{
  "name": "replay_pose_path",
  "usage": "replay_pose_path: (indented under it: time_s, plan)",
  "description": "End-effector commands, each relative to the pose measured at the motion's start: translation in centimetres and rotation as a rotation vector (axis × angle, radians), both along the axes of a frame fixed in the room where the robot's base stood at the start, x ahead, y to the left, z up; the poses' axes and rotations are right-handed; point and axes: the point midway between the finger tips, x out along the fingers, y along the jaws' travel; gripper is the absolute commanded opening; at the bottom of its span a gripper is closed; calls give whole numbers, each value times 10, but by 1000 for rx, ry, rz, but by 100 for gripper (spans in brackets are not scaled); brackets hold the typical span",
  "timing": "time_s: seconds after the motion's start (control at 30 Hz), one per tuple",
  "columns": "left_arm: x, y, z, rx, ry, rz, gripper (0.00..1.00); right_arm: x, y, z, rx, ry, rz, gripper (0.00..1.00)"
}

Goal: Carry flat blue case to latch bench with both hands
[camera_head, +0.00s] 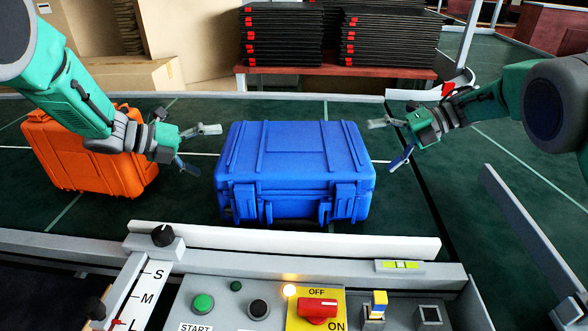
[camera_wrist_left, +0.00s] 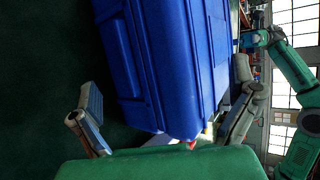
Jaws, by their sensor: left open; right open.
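The blue case (camera_head: 295,172) lies flat on the dark green conveyor, its latches facing the control panel. It also fills the middle of the left wrist view (camera_wrist_left: 165,60). My left gripper (camera_head: 203,147) is open at the case's left side, its fingers apart and empty. In the left wrist view the open fingers of the left gripper (camera_wrist_left: 165,118) stand on either side of the case's near end. My right gripper (camera_head: 388,143) is open and empty near the case's right side, with a small gap. The latch bench cannot be made out.
An orange case (camera_head: 85,165) sits on the conveyor behind my left arm. A white rail (camera_head: 285,238) and a control panel with buttons and a red switch (camera_head: 318,308) run along the front. Stacked black trays (camera_head: 390,38) stand on a red-topped table behind. A grey rail (camera_head: 530,220) lies at right.

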Motion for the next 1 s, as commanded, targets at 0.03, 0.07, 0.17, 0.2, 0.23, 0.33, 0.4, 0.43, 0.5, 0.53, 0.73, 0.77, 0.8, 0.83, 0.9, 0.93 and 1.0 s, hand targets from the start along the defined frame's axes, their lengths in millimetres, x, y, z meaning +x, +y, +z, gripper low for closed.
replay_pose_path:
  time_s: [0.03,0.07,0.17,0.2,0.23,0.33,0.4,0.43,0.5,0.53,0.73,0.77,0.8,0.83,0.9,0.93,1.0]
  plan:
    - [3,-8,-6,1,2,-2,100,0,9,-6,1,2,3,100]
    - [6,-12,-8,0,1,-2,100,0,14,-8,1,1,2,100]
    - [12,-24,-15,0,1,0,100,0,27,-17,1,1,2,100]
    - [14,-28,-18,0,1,0,100,0,31,-19,1,1,2,100]
    - [16,-31,-19,0,1,-1,100,0,34,-21,1,0,2,100]
    - [19,-37,-23,0,0,0,100,1,41,-25,1,-1,1,100]
    - [20,-40,-25,0,1,0,100,1,44,-27,0,-1,-1,100]
    - [21,-41,-25,0,1,0,100,1,45,-27,0,-1,-1,100]
    - [21,-42,-26,0,0,1,100,1,46,-28,1,-1,-1,100]
    - [21,-42,-26,0,0,1,100,1,46,-28,1,-1,0,100]
    - [21,-42,-26,0,0,1,100,1,46,-28,1,-1,-1,100]
    - [21,-42,-26,0,0,1,93,1,46,-28,1,-1,-1,93]
    - [21,-42,-26,0,0,1,79,1,46,-28,1,-1,-1,79]
    - [21,-42,-26,0,0,1,68,1,46,-28,1,-1,-1,68]
    - [21,-42,-26,0,0,1,44,1,46,-28,1,-1,-1,44]
    - [21,-42,-26,0,0,1,33,1,46,-28,1,-1,0,33]
    - [21,-42,-26,0,0,1,33,1,46,-27,2,-1,1,31]
